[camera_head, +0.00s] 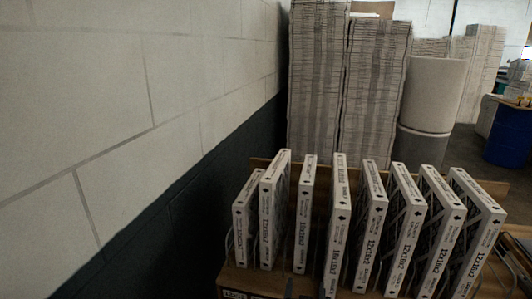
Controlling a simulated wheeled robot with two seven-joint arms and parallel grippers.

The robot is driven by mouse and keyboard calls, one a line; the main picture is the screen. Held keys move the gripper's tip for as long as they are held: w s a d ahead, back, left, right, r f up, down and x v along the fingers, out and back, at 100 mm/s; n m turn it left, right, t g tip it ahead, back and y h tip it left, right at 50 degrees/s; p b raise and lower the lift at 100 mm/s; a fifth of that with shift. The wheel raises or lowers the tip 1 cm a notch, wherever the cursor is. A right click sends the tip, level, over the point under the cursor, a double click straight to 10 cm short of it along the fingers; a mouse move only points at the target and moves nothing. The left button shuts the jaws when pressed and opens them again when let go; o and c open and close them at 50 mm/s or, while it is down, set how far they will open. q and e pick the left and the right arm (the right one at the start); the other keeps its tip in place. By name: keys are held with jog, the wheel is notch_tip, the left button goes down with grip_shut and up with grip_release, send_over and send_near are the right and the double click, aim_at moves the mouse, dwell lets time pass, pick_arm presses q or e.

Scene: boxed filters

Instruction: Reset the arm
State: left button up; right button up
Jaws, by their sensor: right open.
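My right gripper (508,264) shows only in part at the lower right edge, beside the right-end filter. It is open, with no filter seen between its fingers.
A pale block wall with a dark lower band (180,215) runs close along the left. Tall stacks of filters (315,90) stand behind the box. A pale round drum (432,95) and a blue barrel (510,135) stand farther right, with bare floor near them.

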jog(key=s+f+g+y+p, duration=0.35)
jog(key=f+g, duration=0.35)
jog(key=f, duration=1)
pick_arm(q)
jog(key=r+p, duration=0.1)
jog(key=r, duration=0.2)
jog(key=w+r+p, duration=0.1)
jog(key=r, duration=0.1)
jog(key=shift+w+r, duration=0.1)
jog(key=shift+r, duration=0.3)
pick_arm(e)
jog(key=s+f+g+y, duration=0.2)
jog(key=s+f+g, duration=0.2)
jog(key=s, duration=0.6)
jog(key=s+f+g+y, duration=0.1)
jog(key=s+f+g, duration=0.4)
jog(key=s, duration=0.5)
notch_tip(320, 180, down, 3)
jog(key=shift+a+r+m+y, duration=0.2)
jog(key=shift+a+m+y, duration=0.1)
jog(key=shift+a+y, duration=0.05)
jog(key=shift+w, duration=0.1)
